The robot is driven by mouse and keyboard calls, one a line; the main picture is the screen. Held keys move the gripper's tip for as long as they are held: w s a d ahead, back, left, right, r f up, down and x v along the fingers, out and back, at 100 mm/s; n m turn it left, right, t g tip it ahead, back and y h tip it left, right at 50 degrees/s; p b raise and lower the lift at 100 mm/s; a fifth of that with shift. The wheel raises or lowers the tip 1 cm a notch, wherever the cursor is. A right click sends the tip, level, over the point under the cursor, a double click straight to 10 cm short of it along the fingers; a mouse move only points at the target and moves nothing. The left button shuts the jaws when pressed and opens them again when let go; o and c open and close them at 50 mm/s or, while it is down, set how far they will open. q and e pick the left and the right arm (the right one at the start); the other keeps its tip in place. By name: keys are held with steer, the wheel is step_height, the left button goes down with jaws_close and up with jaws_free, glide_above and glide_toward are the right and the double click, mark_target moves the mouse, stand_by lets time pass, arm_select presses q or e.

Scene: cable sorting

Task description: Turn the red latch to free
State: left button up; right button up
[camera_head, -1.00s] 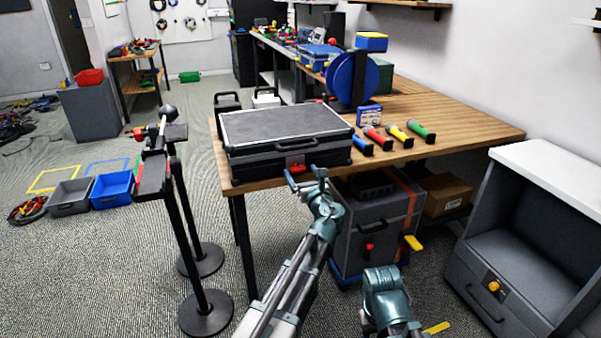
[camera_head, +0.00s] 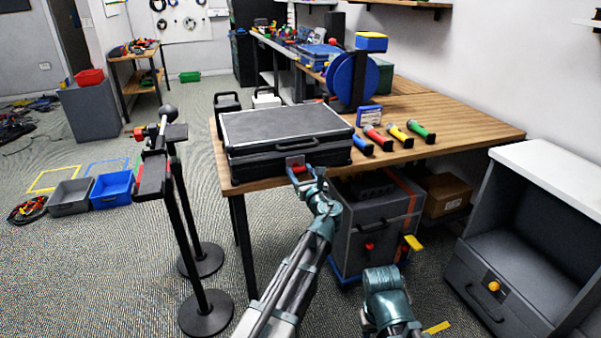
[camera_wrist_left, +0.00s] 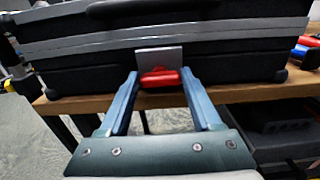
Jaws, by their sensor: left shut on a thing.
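A black case with a grey lid (camera_head: 285,124) lies closed on the wooden table. On its front is a pale plate with the red latch (camera_wrist_left: 160,78), seen lying roughly level in the left wrist view. My left gripper (camera_head: 298,172) reaches the front of the case from below. In the left wrist view its two fingers (camera_wrist_left: 160,76) stand on either side of the red latch and are shut on it. My right arm shows low in the head view, but its gripper does not show.
Several coloured-handled tools (camera_head: 396,132) lie right of the case. A blue spool (camera_head: 340,78) stands behind them. A grey box (camera_head: 372,225) with a red knob stands under the table. A black stand (camera_head: 185,215) is at left, and a grey cabinet (camera_head: 545,220) at right.

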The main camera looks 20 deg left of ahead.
arm_select(q)
steer(key=n, duration=0.4)
steer(key=shift+a+n, duration=0.1)
steer(key=shift+n, duration=0.2)
steer(key=n, duration=0.4)
steer(key=shift+s+a+f+n, duration=0.1)
steer(key=shift+s+n, duration=0.05)
steer(key=shift+n, duration=0.15)
steer(key=n, duration=0.4)
steer(key=shift+f, duration=0.15)
steer(key=shift+f+n+b, duration=0.1)
steer(key=shift+n+b, duration=0.2)
steer(key=shift+n, duration=2.1)
steer(key=o, duration=1.4)
